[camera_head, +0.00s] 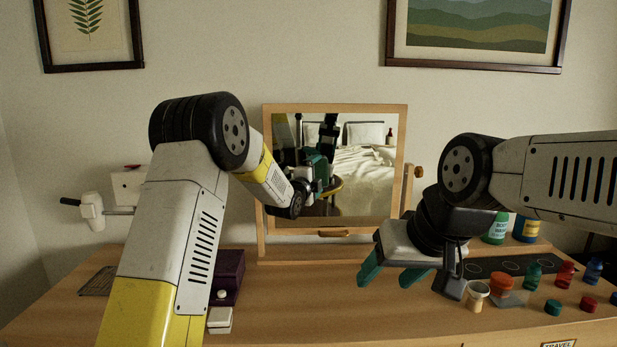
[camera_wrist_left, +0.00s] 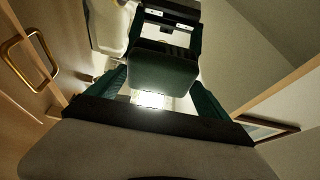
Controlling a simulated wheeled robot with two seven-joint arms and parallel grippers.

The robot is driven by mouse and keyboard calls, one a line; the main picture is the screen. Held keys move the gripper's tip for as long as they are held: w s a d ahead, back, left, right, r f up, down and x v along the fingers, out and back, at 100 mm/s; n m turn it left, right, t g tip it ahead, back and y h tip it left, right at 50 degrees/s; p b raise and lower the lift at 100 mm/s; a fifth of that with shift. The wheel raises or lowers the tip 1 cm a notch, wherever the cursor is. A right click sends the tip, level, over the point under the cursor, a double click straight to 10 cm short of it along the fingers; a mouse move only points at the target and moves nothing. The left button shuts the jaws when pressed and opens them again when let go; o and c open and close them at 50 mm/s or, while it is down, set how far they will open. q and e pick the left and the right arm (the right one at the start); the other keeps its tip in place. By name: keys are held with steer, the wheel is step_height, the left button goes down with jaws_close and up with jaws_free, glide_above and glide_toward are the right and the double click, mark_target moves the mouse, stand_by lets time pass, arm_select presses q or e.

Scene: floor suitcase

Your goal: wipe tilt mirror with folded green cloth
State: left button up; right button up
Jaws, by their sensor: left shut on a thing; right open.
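The tilt mirror (camera_head: 372,195) stands on the dresser in a wooden frame, and its glass reflects a bed and my arm. My left gripper (camera_head: 314,178) is at the left-centre of the glass, shut on the folded green cloth (camera_wrist_left: 163,68). In the left wrist view, the dark green cloth shows between the teal fingers, close to the glass; I cannot tell cloth from reflection at its edges, or whether it touches. In the head view the cloth is hard to separate from the teal fingers. My right gripper (camera_head: 391,275) is open and empty, low in front of the mirror's right side.
A purple box (camera_head: 229,272) and a small white item (camera_head: 220,320) lie by my left arm. Several bottles and jars, among them an orange-lidded one (camera_head: 501,285), stand around a dark tray (camera_head: 485,267) at right. A brass handle (camera_wrist_left: 28,55) shows in the left wrist view.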

arm_select(q)
steer(key=shift+d, duration=2.9)
steer(key=shift+w, duration=0.1)
steer(key=shift+a, duration=0.15)
